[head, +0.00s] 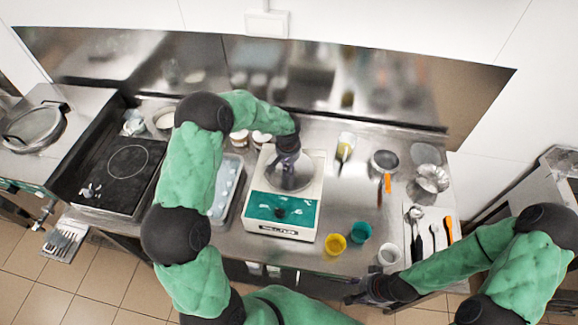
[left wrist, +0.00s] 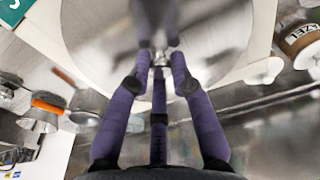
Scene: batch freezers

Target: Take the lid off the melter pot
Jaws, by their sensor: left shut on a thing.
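The melter pot (head: 313,170) is a cream-coloured box with a green front panel, standing on the steel counter. Its round metal lid (head: 296,181) is over the top opening; in the left wrist view the lid (left wrist: 98,45) fills the upper middle. My left gripper (head: 288,158) comes down on the lid from above. In the left wrist view its purple fingers (left wrist: 160,75) are shut on the small knob at the lid's centre. I cannot tell whether the lid rests or is slightly raised. My right gripper (head: 366,290) is low at the counter's front edge, away from the pot; its fingers are unclear.
A blue-white tray (head: 226,187) stands close left of the pot. A yellow cup (head: 335,244), a teal cup (head: 360,232) and a white cup (head: 388,255) stand at the front right. A pan with an orange handle (head: 385,161) lies farther right. Small jars stand behind the pot.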

